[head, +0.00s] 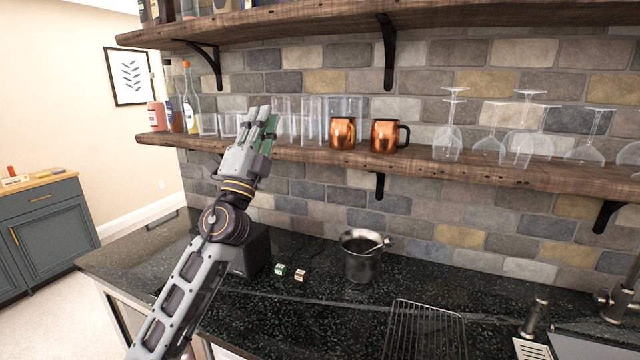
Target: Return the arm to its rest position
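My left arm comes in from the bottom left and reaches up in front of the lower shelf (450,173). My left gripper (266,118) points upward at the shelf's height, in front of or beside a row of clear tall glasses (314,120). Something green shows along its fingers; I cannot tell whether it is a held thing, a part of the gripper or something behind it. Whether the fingers are open or shut is not clear. My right gripper is not in view.
Copper mugs (342,133), upturned stemmed glasses (448,130) and bottles (190,98) stand on the lower shelf. Below, the dark counter (330,320) holds a metal bucket (360,262), two small boxes (290,272), a black box (258,248) and a wire rack (425,330).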

